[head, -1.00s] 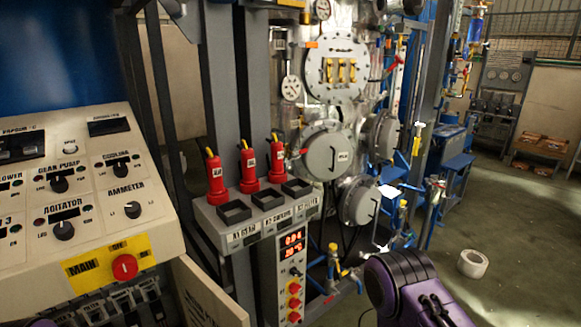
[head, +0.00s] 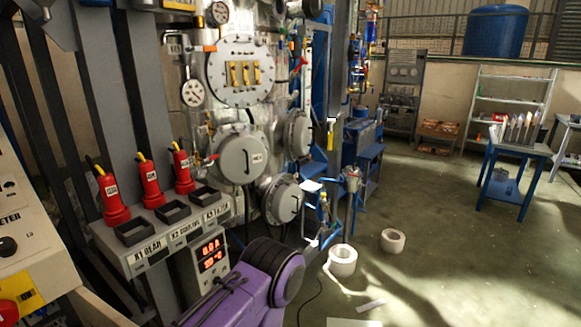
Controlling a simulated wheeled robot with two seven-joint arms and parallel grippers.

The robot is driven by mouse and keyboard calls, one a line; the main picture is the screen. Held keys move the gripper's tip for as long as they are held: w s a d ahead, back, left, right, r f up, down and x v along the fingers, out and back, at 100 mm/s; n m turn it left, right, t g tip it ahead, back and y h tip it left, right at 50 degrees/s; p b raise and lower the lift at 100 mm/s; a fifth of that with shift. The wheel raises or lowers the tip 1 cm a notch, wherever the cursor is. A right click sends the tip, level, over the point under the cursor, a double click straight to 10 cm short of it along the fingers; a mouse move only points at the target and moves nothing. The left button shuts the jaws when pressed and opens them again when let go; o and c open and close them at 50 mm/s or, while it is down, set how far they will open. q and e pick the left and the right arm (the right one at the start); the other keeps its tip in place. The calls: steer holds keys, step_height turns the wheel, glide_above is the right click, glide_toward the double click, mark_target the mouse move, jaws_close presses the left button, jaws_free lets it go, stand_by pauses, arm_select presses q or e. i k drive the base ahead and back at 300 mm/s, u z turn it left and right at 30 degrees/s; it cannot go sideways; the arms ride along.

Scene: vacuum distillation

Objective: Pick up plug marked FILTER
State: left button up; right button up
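Three red plugs with yellow and black tops stand upright in a row on a grey shelf (head: 160,238): a left plug (head: 116,208), a middle plug (head: 152,188) and a right plug (head: 184,178). Each has a small white label too small to read surely. In front of them are three black square sockets, left (head: 135,232), middle (head: 173,212) and right (head: 206,195), all empty. Labels below start with K1 GEAR and K2; the third, K3, is hard to read. Neither gripper is in view; only a purple link of my arm shows at the bottom.
A control panel (head: 28,235) stands at the left edge. A box with a red digital display (head: 211,255) is below the shelf. A steel vessel with round hatches (head: 241,158) rises behind. White rolls (head: 393,240) lie on the floor; open floor is at right.

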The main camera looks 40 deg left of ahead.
mark_target(180, 159)
steer(key=z, duration=0.65)
steer(key=i, duration=1.4)
steer(key=u, duration=2.65)
